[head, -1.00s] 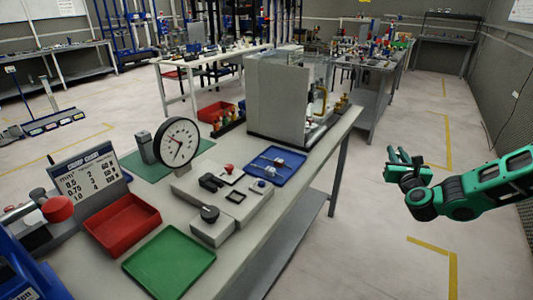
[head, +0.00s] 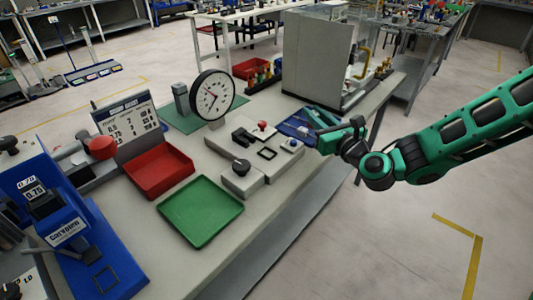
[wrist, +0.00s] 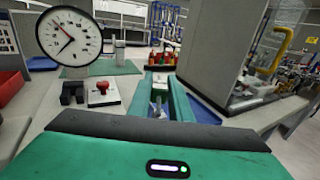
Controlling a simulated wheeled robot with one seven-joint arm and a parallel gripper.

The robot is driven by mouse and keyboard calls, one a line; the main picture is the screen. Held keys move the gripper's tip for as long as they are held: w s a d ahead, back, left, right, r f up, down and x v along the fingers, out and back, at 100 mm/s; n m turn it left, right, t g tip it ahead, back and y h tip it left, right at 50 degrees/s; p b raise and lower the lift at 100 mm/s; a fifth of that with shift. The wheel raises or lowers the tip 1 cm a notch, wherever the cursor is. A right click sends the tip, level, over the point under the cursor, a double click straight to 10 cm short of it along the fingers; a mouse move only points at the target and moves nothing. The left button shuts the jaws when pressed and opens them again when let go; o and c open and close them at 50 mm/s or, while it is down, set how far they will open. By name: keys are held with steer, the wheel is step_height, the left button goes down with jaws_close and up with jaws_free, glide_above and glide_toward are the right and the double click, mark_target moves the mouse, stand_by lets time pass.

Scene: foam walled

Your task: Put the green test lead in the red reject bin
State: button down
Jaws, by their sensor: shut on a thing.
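My gripper (head: 312,118) is low over the blue tray (head: 290,127) at the bench's right side. In the wrist view its two green fingers (wrist: 160,92) are closed around a small pale thing (wrist: 158,84). No green lead can be told apart; the held thing's colour and far end are mostly hidden between the green fingers. The red bin (head: 160,172), a shallow empty tray, lies left of the gripper on the bench. Its edge shows at the far left of the wrist view (wrist: 10,88).
A green tray (head: 201,211) lies in front of the red bin. A dial gauge (head: 212,95) and a grey fixture (head: 240,178) stand between my gripper and the red bin. A large grey box (head: 315,58) stands behind the gripper. Another red bin (head: 250,68) is farther back.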

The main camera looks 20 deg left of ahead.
steer(key=s+a+r+n+g+y, duration=0.1)
steer(key=s+a+g, duration=0.1)
steer(key=s+a, duration=0.3)
steer(key=s+a+r+n+g+y, duration=0.1)
steer(key=s+a+n+g+y, duration=0.1)
steer(key=s+a, duration=0.3)
steer(key=s+a+r+n+g+y, duration=0.1)
steer(key=s+a+n+g, duration=0.1)
steer(key=s+a, duration=0.4)
steer(key=shift+s+r+g+y, duration=0.15)
steer(key=shift+s+g+y, duration=0.05)
steer(key=shift+s, duration=0.85)
steer(key=shift+s+r+g+y, duration=0.1)
steer(key=shift+s+g+y, duration=0.1)
steer(key=shift+s, duration=0.85)
steer(key=shift+d, duration=0.1)
glide_above(269, 154)
step_height(269, 154, down, 7)
steer(key=shift+s+r, duration=0.1)
steer(key=shift+f, duration=1.95)
steer(key=c, duration=1.6)
jaws_free()
